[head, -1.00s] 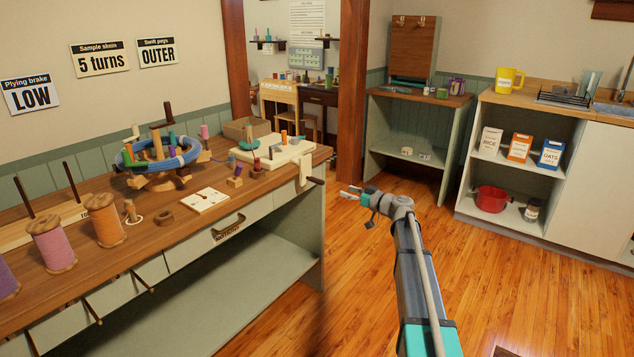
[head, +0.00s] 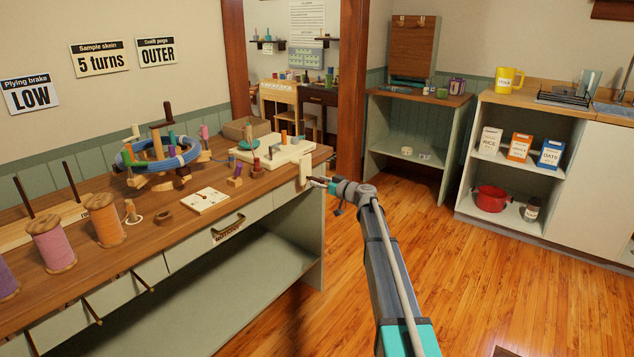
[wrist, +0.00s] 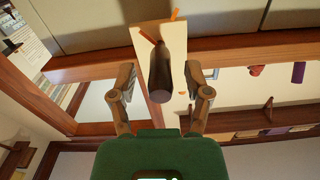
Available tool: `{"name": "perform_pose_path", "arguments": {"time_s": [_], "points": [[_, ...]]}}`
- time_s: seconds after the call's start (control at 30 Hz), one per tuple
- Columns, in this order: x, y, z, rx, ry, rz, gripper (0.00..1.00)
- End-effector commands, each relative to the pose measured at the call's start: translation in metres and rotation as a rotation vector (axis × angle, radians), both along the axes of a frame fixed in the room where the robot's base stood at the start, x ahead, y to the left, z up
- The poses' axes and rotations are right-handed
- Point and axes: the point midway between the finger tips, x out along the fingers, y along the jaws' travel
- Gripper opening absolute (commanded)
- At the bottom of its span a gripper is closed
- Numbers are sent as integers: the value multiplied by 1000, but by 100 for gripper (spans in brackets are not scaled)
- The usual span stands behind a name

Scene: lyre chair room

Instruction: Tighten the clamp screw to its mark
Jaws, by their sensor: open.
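The clamp (head: 305,171) is a cream plate at the right end of the long workbench. Its screw has a dark wooden handle (wrist: 160,72), which points toward my wrist camera. An orange mark (wrist: 175,14) shows at the plate's edge, and a thin orange-red pointer (wrist: 147,35) sticks out beside the handle, tilted away from the mark. My gripper (head: 322,182) is at the bench end by the clamp. In the wrist view its open fingers stand on either side of the handle, with a gap on both sides. In the head view the gripper mostly hides the handle.
The workbench (head: 150,235) carries a blue-wound swift (head: 187,157), thread spools and a white dial card (head: 205,199). Open wooden floor (head: 460,270) lies right of the bench. Shelves (head: 500,205) and a cabinet stand farther back.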

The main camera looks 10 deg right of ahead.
Motion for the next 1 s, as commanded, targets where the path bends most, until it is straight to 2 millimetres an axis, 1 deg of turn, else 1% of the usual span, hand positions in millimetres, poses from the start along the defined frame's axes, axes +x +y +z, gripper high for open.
{"name": "perform_pose_path", "arguments": {"time_s": [0.13, 0.47, 0.5, 0.57, 0.6, 0.67, 0.7, 0.83, 1.0], "points": [[6, 6, 0, 0, 0, 0, 63], [7, 7, 0, 0, 0, 0, 63], [7, 7, 0, 0, 0, 0, 61], [7, 7, 0, 0, 0, 0, 50], [7, 7, 0, 0, 0, 0, 43], [7, 7, 0, 0, 0, 0, 32], [7, 7, 0, 0, 0, 0, 24], [7, 7, 0, 0, 0, 0, 0], [7, 7, 0, 0, 0, 0, 0]]}}
